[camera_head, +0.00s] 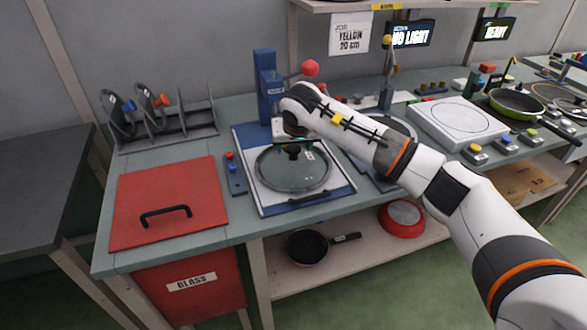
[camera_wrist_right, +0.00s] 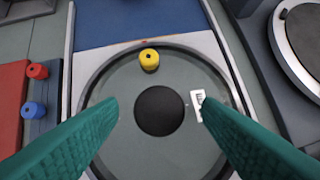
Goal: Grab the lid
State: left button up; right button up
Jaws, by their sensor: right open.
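A round glass lid (camera_head: 292,175) lies flat on a white plate in a blue-edged station on the counter. In the right wrist view the lid (camera_wrist_right: 125,80) has a black round knob (camera_wrist_right: 159,111) at its centre, a small yellow piece (camera_wrist_right: 149,59) near its far rim and a white label (camera_wrist_right: 197,105). My right gripper (camera_head: 294,146) is over the lid, pointing down. In the wrist view its teal fingers are open, one on each side of the knob, with gaps between them and it. Their height relative to the knob is hard to tell. My left gripper is out of view.
A red panel with a black handle (camera_head: 165,216) lies to the left, beside red and blue buttons (camera_head: 232,168). A blue post with a red-ball lever (camera_head: 310,68) stands behind. A grey rack (camera_head: 165,130) stands back left. A green pan (camera_head: 515,102) is far right.

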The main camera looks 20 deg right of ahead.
jog(key=b+x, duration=0.1)
jog(key=x, duration=0.1)
jog(key=shift+w+f, duration=0.2)
jog(key=shift+f, duration=0.15)
jog(key=shift+r, duration=0.1)
grip_shut()
